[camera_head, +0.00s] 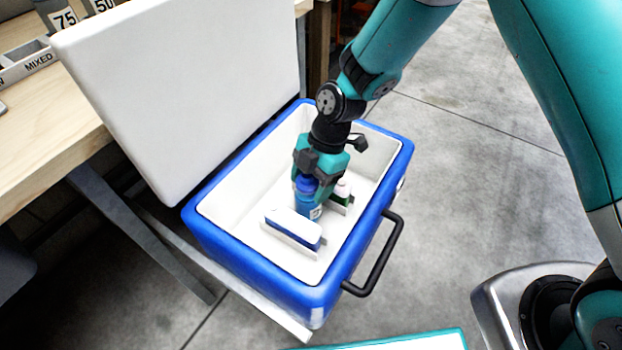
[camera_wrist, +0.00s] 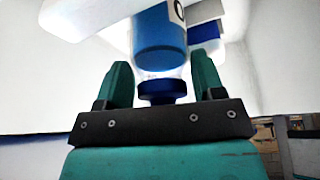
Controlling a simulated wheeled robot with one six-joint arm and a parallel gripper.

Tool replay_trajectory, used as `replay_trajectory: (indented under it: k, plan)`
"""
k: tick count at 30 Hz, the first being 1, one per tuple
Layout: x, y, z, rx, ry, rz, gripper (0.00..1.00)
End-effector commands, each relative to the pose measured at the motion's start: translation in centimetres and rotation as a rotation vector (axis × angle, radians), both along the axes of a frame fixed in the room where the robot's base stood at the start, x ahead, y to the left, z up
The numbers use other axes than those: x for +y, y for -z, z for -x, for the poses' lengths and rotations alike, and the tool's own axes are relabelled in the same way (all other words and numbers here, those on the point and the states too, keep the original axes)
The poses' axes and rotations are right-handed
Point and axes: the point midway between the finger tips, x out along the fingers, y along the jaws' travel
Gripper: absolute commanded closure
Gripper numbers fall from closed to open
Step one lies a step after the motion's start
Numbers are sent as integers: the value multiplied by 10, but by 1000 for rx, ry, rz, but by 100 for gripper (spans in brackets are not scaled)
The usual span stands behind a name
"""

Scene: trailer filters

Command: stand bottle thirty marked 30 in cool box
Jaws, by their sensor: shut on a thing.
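The cool box (camera_head: 254,283) is blue outside and white inside, with its white lid (camera_head: 185,85) standing open. My gripper (camera_head: 312,180) reaches down into it and is shut on a bottle with a blue cap and blue contents (camera_head: 306,206). In the wrist view my gripper (camera_wrist: 163,70) has a finger on each side of the bottle (camera_wrist: 160,45) near its cap. The bottle looks upright, beside a white and blue block (camera_head: 293,228). Only part of its label shows, so I cannot read the number. I cannot tell if its base touches the floor.
A black handle (camera_head: 380,262) sticks out from the box's right side. Bottles marked 75 (camera_head: 60,15) and 50 (camera_head: 98,5) stand on the wooden bench (camera_head: 60,140) at left.

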Motion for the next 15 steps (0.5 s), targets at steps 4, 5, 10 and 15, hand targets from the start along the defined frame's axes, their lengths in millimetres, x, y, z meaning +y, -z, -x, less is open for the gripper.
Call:
replay_trajectory:
  k: [4,5,10,15]
  plan:
    - [0,0,0,-1,-1,-1,95]
    - [0,0,0,-1,-1,-1,95]
    - [0,0,0,-1,-1,-1,19]
    - [0,0,0,-1,0,-1,8]
